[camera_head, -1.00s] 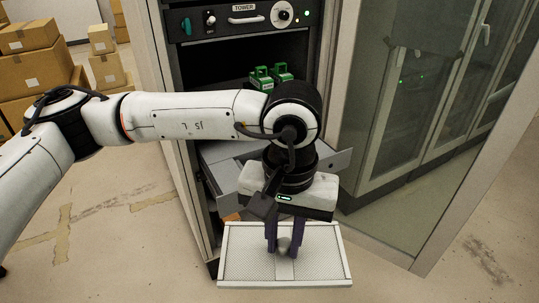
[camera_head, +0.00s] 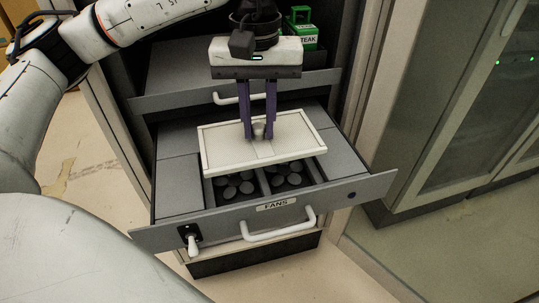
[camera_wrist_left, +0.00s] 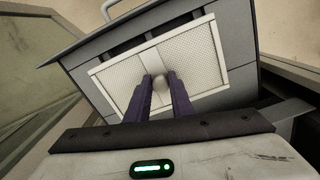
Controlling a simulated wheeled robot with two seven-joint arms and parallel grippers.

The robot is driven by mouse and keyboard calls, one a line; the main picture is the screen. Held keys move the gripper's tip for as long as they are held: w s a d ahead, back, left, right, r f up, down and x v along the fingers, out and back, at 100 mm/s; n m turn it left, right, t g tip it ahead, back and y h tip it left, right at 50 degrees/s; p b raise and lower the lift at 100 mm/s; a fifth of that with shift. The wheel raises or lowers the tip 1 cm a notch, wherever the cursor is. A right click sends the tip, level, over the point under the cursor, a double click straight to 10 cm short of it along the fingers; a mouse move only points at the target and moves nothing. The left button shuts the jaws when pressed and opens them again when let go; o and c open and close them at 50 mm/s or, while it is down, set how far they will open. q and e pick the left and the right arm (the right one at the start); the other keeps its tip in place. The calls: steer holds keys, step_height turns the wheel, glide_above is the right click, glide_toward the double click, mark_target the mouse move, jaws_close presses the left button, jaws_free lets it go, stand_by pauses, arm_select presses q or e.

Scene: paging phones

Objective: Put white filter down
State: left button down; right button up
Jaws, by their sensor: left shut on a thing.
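The white filter (camera_head: 226,148) is a flat rectangular panel with a pale frame, a meshed face and a small round knob in the middle. It also shows in the left wrist view (camera_wrist_left: 205,58). My left gripper (camera_head: 259,130) comes down from above, its purple fingers shut on the filter's knob. The filter is over the open drawer labelled FANS (camera_head: 360,189), slightly tilted in the picture. Dark round fan parts show in the drawer below its front edge. I cannot tell whether the filter touches the drawer. My right gripper is not in view.
A second grey drawer front (camera_head: 180,101) with a white handle is behind and above. A green box (camera_head: 301,30) stands at the back. The FANS drawer's white handle (camera_head: 280,229) juts forward. A glass-door cabinet (camera_head: 450,110) stands at the right.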

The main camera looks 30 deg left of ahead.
mark_target(257, 129)
arm_select(q)
steer(key=f, duration=0.3)
steer(key=shift+s, duration=0.25)
steer(key=shift+w+f+b, duration=0.1)
steer(key=shift+f+b, duration=0.25)
steer(key=shift+f, duration=1.9)
steer(key=shift+f, duration=0.15)
steer(key=c, duration=1.6)
jaws_free()
steer(key=shift+o, duration=0.2)
step_height(257, 129, up, 12)
steer(key=shift+r+p, duration=0.2)
steer(key=shift+p, duration=0.6)
